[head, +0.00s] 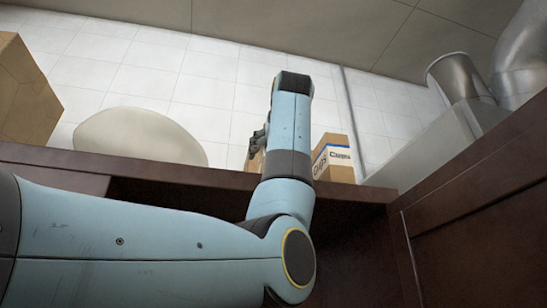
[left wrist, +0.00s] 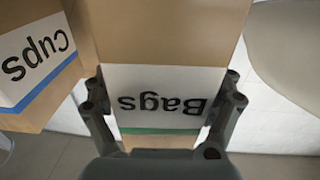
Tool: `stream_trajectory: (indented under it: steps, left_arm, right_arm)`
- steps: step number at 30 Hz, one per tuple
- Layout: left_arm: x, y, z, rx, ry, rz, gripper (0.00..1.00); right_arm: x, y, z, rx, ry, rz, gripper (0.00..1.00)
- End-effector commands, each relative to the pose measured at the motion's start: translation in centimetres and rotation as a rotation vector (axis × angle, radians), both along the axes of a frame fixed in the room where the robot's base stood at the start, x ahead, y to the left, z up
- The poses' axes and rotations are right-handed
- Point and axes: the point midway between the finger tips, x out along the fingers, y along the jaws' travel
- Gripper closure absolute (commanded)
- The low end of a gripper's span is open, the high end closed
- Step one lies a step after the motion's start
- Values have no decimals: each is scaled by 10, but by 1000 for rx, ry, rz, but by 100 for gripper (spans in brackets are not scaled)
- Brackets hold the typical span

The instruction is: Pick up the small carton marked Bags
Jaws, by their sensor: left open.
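The small carton marked Bags (left wrist: 160,95) fills the middle of the left wrist view, its label upside down with a green stripe. My left gripper (left wrist: 165,88) is open, with one finger at each side of the carton; I cannot tell whether they touch it. In the head view the left gripper (head: 258,140) shows small beside my forearm. A sliver of the brown Bags carton (head: 255,162) shows below it on the shelf, and my arm hides the rest. My right gripper is not in view.
A carton marked Cups (head: 333,160) with a blue stripe stands close by; it also shows in the left wrist view (left wrist: 35,62). A pale rounded object (head: 140,135) and a large brown box (head: 25,95) are at left. The dark shelf (head: 225,181) runs below.

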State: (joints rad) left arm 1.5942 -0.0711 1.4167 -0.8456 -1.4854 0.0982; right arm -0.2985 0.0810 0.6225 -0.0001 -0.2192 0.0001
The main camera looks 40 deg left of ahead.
Motion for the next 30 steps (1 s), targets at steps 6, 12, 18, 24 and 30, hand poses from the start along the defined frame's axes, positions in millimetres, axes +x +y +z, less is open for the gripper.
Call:
stream_trajectory:
  steps: [6,12,18,24,30]
  left_arm:
    - [2,2,-1,0,0,-1,10]
    - [2,2,-1,0,0,-1,36]
    - [2,2,-1,0,0,-1,62]
    - [2,2,-1,-1,1,0,78]
    - [2,2,-1,0,-1,0,78]
  right_arm:
    - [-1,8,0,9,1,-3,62]
    - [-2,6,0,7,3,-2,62]
    - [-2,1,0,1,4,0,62]
    - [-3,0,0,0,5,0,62]
    - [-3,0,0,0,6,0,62]
